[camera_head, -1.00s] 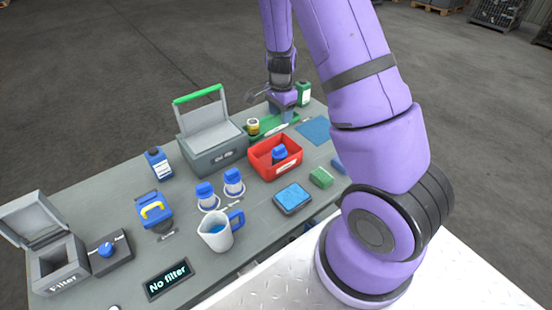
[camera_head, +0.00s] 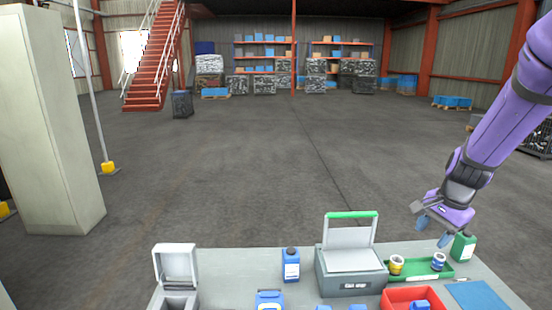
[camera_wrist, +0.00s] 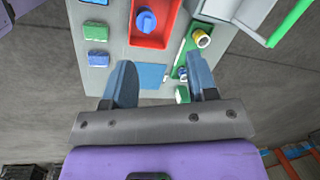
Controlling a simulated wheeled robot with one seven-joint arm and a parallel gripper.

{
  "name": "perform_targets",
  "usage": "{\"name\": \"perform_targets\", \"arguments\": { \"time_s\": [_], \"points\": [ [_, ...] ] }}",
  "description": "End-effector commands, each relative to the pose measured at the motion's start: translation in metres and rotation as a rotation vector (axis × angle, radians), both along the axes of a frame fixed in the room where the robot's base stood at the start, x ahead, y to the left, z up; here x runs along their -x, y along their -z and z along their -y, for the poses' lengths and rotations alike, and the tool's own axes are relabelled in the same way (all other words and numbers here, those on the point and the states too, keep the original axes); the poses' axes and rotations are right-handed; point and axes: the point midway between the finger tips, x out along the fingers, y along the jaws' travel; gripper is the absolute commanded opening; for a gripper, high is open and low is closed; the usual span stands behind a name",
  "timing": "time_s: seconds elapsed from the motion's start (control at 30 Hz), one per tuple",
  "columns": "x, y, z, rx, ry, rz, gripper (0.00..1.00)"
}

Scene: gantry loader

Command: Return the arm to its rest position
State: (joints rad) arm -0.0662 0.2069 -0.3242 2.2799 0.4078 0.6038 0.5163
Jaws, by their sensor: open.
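My purple arm (camera_head: 505,115) reaches in from the right in the head view. My gripper (camera_head: 434,231) hangs above the right back end of the table, near a green bottle (camera_head: 464,247). In the wrist view my gripper (camera_wrist: 160,85) has its two blue-grey fingers spread apart with nothing between them. A blue mat (camera_wrist: 152,76) and the table surface show beyond the fingers, below the gripper.
A pale column (camera_head: 50,120) stands at left.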

Motion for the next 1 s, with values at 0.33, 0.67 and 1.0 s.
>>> {"name": "perform_targets", "arguments": {
  "time_s": [0.33,0.67,1.0],
  "points": [
    [0.057,-0.091,-0.036,0.032,-0.341,0.147,0.53],
    [0.128,-0.152,-0.059,0.150,-0.649,0.269,0.53],
    [0.204,-0.185,-0.071,0.342,-0.923,0.350,0.53]
  ]
}}
